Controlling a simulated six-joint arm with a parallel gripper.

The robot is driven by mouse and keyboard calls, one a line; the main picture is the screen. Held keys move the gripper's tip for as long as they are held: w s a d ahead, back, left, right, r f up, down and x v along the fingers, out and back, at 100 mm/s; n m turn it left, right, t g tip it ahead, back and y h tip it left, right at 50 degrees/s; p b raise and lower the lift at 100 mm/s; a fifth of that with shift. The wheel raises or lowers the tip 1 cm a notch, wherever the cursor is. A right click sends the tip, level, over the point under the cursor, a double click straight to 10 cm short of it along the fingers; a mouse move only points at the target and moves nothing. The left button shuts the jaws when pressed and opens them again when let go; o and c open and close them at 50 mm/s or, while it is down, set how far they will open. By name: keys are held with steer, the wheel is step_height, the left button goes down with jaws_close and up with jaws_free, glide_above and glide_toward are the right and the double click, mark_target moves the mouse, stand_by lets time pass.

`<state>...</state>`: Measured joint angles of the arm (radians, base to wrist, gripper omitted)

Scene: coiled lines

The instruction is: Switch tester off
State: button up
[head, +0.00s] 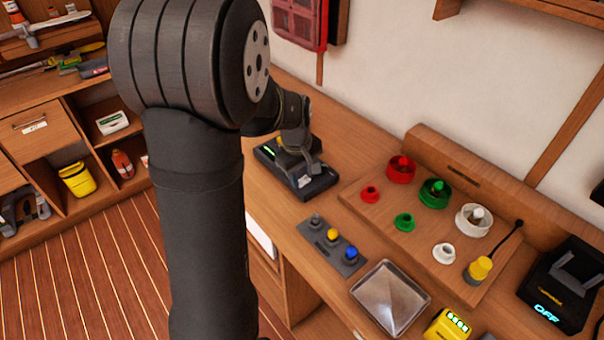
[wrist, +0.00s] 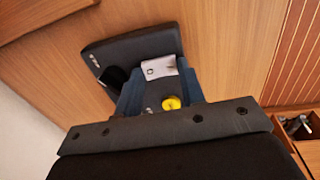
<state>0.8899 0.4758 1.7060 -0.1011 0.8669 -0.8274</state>
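The tester appears to be the dark box (head: 318,186) on the bench, with a lit green strip (head: 269,150) at its left end. In the wrist view the tester (wrist: 105,48) shows a white label (wrist: 159,67) and a round yellow knob (wrist: 171,103). My gripper (head: 308,165) is over the tester, partly hiding its top. In the wrist view my gripper (wrist: 158,88) has its two fingers apart, with the label and knob seen between them. Whether a finger touches the knob cannot be told.
A grey panel (head: 322,250) with coloured knobs lies in front. A wooden board (head: 385,215) holds red, green and white pieces. A metal tray (head: 390,298), a yellow battery-like block (head: 447,326) and a black unit (head: 560,285) reading OFF stand to the right.

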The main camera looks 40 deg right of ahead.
mark_target(304, 180)
steer(key=shift+d+y, duration=0.2)
steer(key=shift+y, duration=0.5)
steer(key=o, duration=1)
step_height(304, 180, up, 18)
steer(key=shift+f, duration=0.25)
steer(key=shift+d+f, duration=0.1)
